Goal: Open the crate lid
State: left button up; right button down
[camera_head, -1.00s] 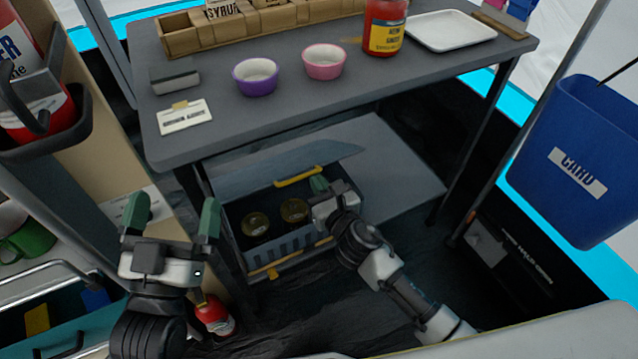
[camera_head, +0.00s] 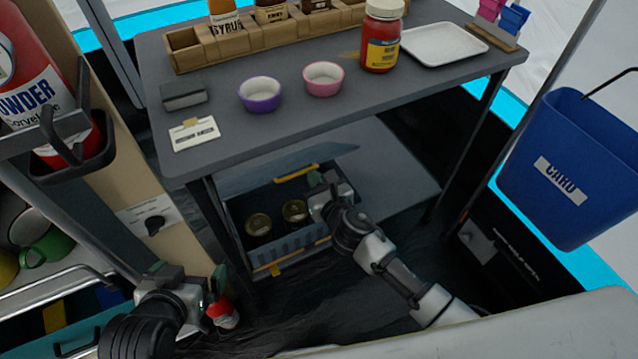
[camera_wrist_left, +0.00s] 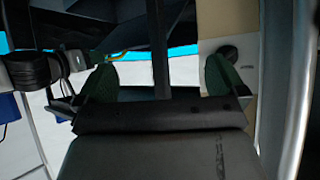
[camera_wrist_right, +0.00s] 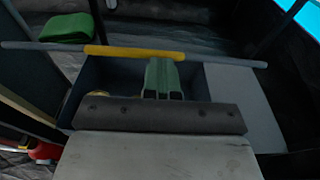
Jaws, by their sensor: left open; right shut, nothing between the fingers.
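The grey crate (camera_head: 292,246) stands on the floor under the table. Its lid (camera_head: 250,178) is raised, showing two gold-topped jars (camera_head: 258,225) inside. A yellow handle (camera_head: 297,173) runs along the lid's edge; the right wrist view shows the handle (camera_wrist_right: 135,52) nearly edge-on. My right gripper (camera_head: 316,181) is shut and empty at the crate's right side, close to the handle. In the right wrist view its fingers (camera_wrist_right: 163,78) are just below the lid's edge; I cannot tell whether they touch it. My left gripper (camera_head: 188,272) is open and empty, left of the crate.
The table (camera_head: 330,115) stands over the crate, with bowls, a red jar and a tray on top. Its front-left leg (camera_head: 224,225) is between my left gripper and the crate. A red bottle (camera_head: 222,312) is by my left gripper. A blue bin (camera_head: 560,150) hangs right.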

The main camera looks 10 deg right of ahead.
pick_arm(q)
jog(key=s+a+f+g+y+p, duration=0.1)
jog(key=s+a+f+g+p, duration=0.25)
jog(key=s+g, duration=0.3)
pick_arm(e)
jog(key=w+r+p, duration=0.1)
jog(key=r, duration=0.1)
jog(key=w+a+r, duration=0.1)
jog(key=w+r, duration=0.1)
jog(key=shift+w+p, duration=0.15)
jog(key=shift+p, duration=0.2)
pick_arm(q)
notch_tip(320, 180, down, 8)
jog(key=shift+s+d+f+g+y, duration=0.2)
jog(key=shift+d+g+y, duration=0.15)
jog(key=shift+d, duration=0.1)
pick_arm(e)
jog(key=shift+w+r, duration=0.1)
